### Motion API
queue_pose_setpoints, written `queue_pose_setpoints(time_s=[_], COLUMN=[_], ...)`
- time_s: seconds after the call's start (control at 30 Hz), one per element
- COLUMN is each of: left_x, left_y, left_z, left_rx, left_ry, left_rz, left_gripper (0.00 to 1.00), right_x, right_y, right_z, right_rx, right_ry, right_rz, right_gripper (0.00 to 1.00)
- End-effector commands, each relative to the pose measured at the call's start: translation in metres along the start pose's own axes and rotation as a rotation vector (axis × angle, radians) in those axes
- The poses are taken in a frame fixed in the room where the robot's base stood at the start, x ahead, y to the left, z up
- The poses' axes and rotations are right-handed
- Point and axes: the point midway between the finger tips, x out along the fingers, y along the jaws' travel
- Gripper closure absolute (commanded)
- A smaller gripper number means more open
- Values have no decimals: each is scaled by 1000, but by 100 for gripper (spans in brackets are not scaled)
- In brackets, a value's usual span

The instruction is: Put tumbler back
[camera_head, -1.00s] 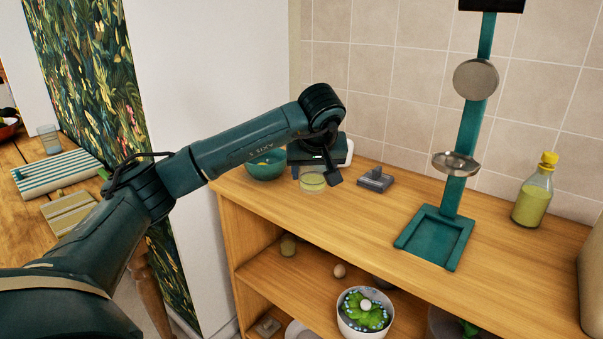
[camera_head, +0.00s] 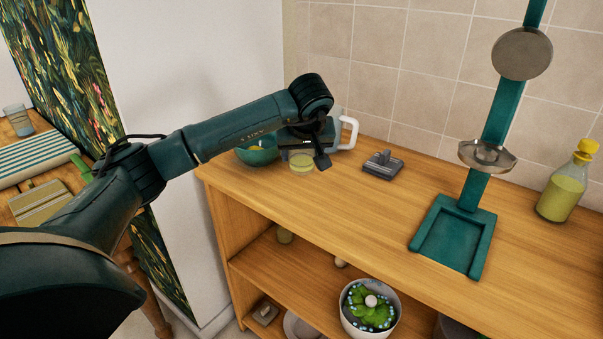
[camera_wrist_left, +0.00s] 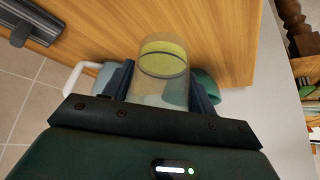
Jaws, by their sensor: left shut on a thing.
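The tumbler (camera_head: 302,162) is clear with a yellow-green band or content near its base. My left gripper (camera_head: 299,152) is shut around it, at the left end of the wooden counter (camera_head: 385,205). In the left wrist view, the tumbler (camera_wrist_left: 162,65) sits between the two dark fingers of the left gripper (camera_wrist_left: 160,88), with its base towards the wood. I cannot tell whether the base touches the counter. My gripper and wrist hide part of the tumbler in the head view. My right gripper is not in view.
A teal bowl (camera_head: 258,151) and a white-handled vessel (camera_head: 348,132) stand close behind the left gripper. A grey block-like item (camera_head: 383,165), a teal stand (camera_head: 452,236) and a yellow-capped bottle (camera_head: 564,188) are farther right. Another glass (camera_head: 18,121) stands on the left table.

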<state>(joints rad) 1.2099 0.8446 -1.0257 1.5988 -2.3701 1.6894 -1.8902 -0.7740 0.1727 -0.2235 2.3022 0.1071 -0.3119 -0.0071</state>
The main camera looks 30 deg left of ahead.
Motion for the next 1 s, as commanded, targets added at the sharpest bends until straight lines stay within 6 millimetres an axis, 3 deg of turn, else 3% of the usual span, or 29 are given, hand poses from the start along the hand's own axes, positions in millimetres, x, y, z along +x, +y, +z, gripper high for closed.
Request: queue_pose_setpoints(time_s=[0.4,0.8,0.83,1.0], left_x=[38,44,43,43], left_y=[0,0,0,0], left_z=[25,28,27,27], left_rx=[-1,-1,-1,-1], left_ry=[0,2,2,1], left_rz=[0,1,1,1], left_gripper=[70,70,41,27], right_x=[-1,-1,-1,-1], right_y=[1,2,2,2], right_z=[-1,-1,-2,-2], right_rx=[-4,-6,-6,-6], right_ry=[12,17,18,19], right_rz=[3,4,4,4], right_gripper=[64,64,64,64])
